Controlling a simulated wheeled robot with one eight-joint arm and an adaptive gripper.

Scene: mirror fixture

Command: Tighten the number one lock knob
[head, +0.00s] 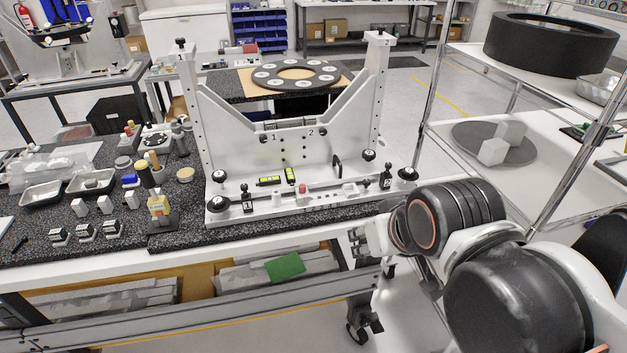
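The white mirror fixture (290,165) stands upright on the dark speckled tabletop, with a V-shaped cradle between two side posts. A small black knob (264,139) sits left of a printed "1" under the middle of the cradle. A matching knob (322,131) sits right of a printed "2". A black knob (181,43) tops the left post; the small mark below it looks like a 1. Which knob is the number one lock knob I cannot confirm. My arm is at the lower right, apart from these knobs.
Round black knobs (218,204) line the fixture's base. Metal trays (42,194), small blocks and bottles crowd the table to the left. A wire shelf (470,150) stands close at right. A black ring plate (295,74) lies on a table behind.

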